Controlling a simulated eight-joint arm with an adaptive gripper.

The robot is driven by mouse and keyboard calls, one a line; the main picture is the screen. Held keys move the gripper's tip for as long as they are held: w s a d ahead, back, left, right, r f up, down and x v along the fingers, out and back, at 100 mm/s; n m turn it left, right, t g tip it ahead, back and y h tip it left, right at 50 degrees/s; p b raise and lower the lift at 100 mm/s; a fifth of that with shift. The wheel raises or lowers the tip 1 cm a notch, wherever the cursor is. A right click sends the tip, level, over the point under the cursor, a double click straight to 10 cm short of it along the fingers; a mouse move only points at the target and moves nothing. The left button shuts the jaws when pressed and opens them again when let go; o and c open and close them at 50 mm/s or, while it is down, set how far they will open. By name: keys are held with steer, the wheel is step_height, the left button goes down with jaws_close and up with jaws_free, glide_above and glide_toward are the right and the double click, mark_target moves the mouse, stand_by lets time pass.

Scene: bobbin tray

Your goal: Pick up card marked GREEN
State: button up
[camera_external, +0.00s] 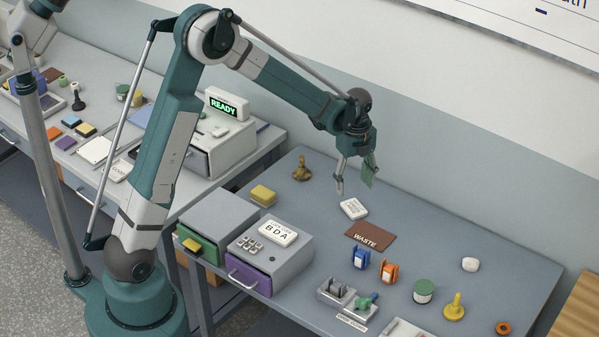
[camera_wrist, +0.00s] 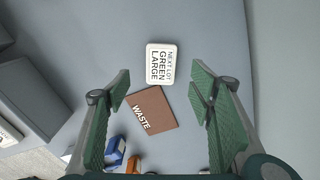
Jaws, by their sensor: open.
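The card marked GREEN (camera_wrist: 161,64) is a small white block with rounded corners, lettered "NEXT LOT GREEN LARGE". It lies flat on the grey table and also shows in the external view (camera_external: 354,209), just behind the brown mat. My gripper (camera_external: 355,190) is above the table near the card, pointing down, with nothing between its fingers. In the wrist view my gripper (camera_wrist: 160,95) is open, its green pads wide apart, and the card shows between and beyond the fingertips. The card is fully visible and apart from the fingers.
A brown WASTE mat (camera_external: 370,235) lies in front of the card. Grey drawer boxes (camera_external: 270,252) stand at left, with a yellow block (camera_external: 263,195) behind. A brass-coloured object (camera_external: 301,170) stands at the back.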

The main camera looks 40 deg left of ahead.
mark_target(354, 207)
steer(key=shift+w+d+f, duration=0.1)
steer(key=shift+d+f, duration=0.05)
steer(key=shift+f, duration=0.05)
stand_by(0.3)
steer(key=shift+f, duration=1.3)
steer(key=shift+d+f, duration=0.15)
steer(key=shift+f, duration=2.45)
steer(key=c, duration=1)
